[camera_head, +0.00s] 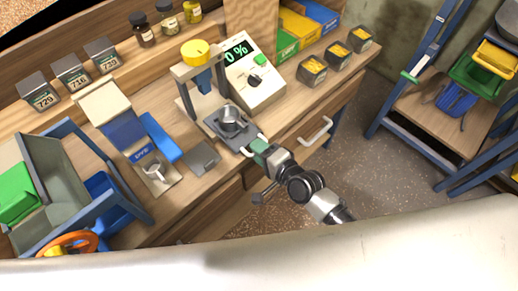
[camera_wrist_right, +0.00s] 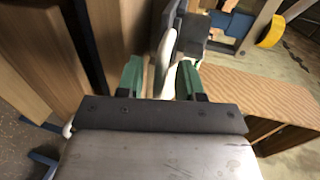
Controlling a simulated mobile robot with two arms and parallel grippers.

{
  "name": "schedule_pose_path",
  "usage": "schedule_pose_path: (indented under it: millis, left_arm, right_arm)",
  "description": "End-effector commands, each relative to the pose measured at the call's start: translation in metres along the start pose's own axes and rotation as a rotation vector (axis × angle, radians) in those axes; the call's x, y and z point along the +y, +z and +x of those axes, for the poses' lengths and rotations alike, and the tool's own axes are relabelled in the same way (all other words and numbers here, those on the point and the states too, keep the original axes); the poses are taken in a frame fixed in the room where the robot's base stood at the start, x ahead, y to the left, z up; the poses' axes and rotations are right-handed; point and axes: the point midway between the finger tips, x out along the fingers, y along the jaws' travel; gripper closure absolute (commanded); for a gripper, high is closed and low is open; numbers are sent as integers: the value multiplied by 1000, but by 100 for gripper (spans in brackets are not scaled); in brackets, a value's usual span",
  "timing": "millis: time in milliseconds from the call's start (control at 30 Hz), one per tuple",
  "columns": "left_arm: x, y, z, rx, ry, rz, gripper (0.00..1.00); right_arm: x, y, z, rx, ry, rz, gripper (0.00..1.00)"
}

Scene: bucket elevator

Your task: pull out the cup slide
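The cup slide (camera_head: 217,128) is a dark plate low on the press stand with the yellow knob (camera_head: 196,52). A metal cup (camera_head: 232,119) sits on it. A pale handle (camera_head: 247,139) is at its front. My right gripper (camera_head: 258,148) is at this handle, its arm coming from the lower right. In the right wrist view, the green fingers of my right gripper (camera_wrist_right: 160,78) stand apart, with the pale curved handle (camera_wrist_right: 165,55) between them. The right finger looks close to it; whether they touch is unclear. My left gripper is not in view.
A display unit (camera_head: 250,75) reading 0 % stands right of the press. A grey plate (camera_head: 199,157) and a blue-and-white dispenser (camera_head: 125,125) are to the left. A drawer handle (camera_head: 316,131) sticks out of the bench front.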

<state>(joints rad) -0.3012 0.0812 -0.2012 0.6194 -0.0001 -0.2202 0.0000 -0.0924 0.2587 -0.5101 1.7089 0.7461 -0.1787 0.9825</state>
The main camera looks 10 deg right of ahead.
Motion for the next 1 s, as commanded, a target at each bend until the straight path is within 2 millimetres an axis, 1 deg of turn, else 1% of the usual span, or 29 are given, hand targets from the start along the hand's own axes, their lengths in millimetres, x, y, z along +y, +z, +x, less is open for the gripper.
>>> schedule_pose_path:
  millis: [267,367,467,700,800,900,1000]
  left_arm:
    - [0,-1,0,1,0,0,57]
    - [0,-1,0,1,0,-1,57]
    - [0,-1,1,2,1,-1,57]
    - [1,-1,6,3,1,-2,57]
    - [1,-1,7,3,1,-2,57]
    - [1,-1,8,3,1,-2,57]
    - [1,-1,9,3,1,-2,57]
  right_arm:
    - [0,0,-1,-1,0,1,63]
    - [1,0,-7,0,1,1,63]
    - [2,1,-22,-1,3,1,63]
    - [2,0,-72,-1,3,0,63]
    - [2,0,-88,-2,3,0,63]
    - [2,0,-100,-1,2,-1,63]
    - [1,0,-106,0,1,0,63]
